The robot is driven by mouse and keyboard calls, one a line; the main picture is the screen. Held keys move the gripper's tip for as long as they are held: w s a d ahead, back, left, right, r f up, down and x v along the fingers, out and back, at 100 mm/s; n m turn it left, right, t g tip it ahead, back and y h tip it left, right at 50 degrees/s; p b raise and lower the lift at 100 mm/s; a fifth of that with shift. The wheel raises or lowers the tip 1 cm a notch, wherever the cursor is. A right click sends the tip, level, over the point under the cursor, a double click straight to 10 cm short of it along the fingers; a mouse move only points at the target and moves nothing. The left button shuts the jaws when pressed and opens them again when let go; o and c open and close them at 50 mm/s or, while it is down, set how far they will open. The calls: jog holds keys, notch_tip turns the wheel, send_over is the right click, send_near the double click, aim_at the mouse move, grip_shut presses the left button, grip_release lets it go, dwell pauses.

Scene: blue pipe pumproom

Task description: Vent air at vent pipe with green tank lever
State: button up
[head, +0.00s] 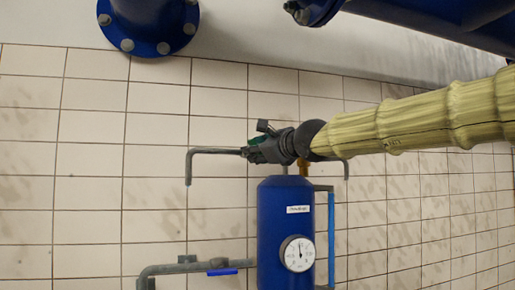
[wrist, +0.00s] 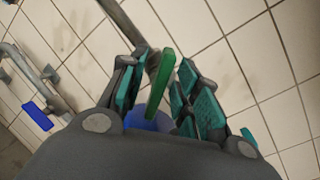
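The green lever (wrist: 160,82) stands between the spread fingers of my gripper (wrist: 160,90) in the wrist view, with a visible gap on the left side. Whether the right finger touches it I cannot tell. In the head view my gripper (head: 262,148) is just above the blue tank (head: 270,215) and hides most of the lever there. The grey vent pipe (head: 210,150) runs left from behind my gripper and bends down. The blue tank also shows below the lever in the wrist view (wrist: 140,118).
A round gauge (head: 298,254) sits on the tank front. A lower grey pipe with a blue lever (head: 222,272) runs left of the tank. Large blue pipes (head: 148,22) hang overhead. The tiled wall (head: 90,180) is close behind; the left side is free.

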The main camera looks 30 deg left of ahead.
grip_shut()
jog(key=shift+m, duration=0.3)
jog(key=m+b, duration=0.2)
jog(key=shift+w+d+m, duration=0.1)
jog(key=shift+w+m, duration=0.05)
jog(key=shift+m, duration=0.15)
jog(key=shift+w+r+m+b, duration=0.1)
jog(key=shift+m+b, duration=0.55)
jog(key=shift+m, duration=1.55)
